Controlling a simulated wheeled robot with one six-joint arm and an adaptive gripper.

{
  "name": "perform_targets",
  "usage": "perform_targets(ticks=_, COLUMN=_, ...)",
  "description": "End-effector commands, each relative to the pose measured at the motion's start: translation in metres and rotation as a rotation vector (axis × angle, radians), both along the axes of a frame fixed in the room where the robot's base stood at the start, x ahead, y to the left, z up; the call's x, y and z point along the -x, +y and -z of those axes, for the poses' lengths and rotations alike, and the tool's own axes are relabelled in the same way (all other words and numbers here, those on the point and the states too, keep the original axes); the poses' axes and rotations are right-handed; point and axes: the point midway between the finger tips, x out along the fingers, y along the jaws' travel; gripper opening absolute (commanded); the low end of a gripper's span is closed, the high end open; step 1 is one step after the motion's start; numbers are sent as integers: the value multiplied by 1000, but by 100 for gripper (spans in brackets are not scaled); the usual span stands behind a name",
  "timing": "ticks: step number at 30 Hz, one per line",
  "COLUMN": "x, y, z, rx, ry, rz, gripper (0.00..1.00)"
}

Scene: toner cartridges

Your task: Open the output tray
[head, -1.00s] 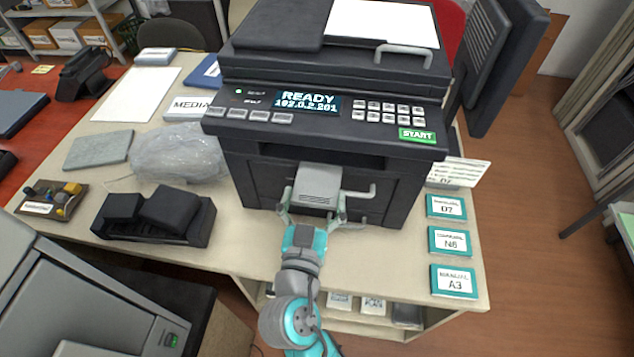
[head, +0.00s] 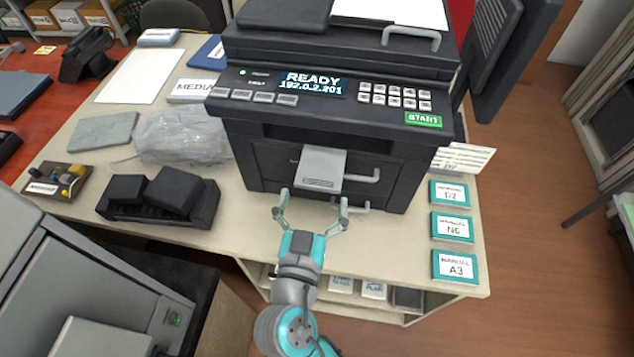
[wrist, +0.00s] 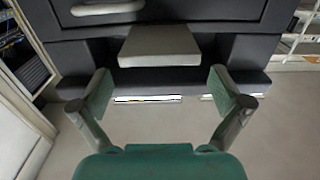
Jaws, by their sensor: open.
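The output tray (head: 321,168) is a light grey panel at the front of the black printer (head: 290,140). It sticks out from the printer's front, below the dark slot, toward my gripper. It also shows in the wrist view as a pale slab (wrist: 160,45). My gripper (head: 313,202) is open and empty, just in front of the tray's near edge and apart from it. In the wrist view its two fingers (wrist: 162,88) stand wide apart with nothing between them. The exact tilt of the tray is hard to tell.
Grey handles (head: 362,176) sit on the printer's front right of the tray. A black cartridge-like unit (head: 160,200) and a clear plastic bag (head: 180,138) lie left. Teal-edged cards (head: 452,228) line the right. The table's front strip (head: 375,248) is clear.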

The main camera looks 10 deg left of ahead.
Motion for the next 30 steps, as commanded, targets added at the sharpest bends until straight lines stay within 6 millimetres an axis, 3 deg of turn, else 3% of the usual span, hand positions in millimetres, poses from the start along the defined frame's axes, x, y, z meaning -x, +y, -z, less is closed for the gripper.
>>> perform_targets(ticks=6, x=40, y=2, z=0, rx=0, ry=0, rz=-5, gripper=100)
perform_targets(ticks=13, x=67, y=3, z=0, rx=0, ry=0, rz=-3, gripper=100)
perform_targets(ticks=19, x=77, y=2, z=0, rx=0, ry=0, rz=-2, gripper=100)
perform_targets(ticks=30, x=77, y=2, z=0, rx=-1, ry=0, rz=-1, gripper=100)
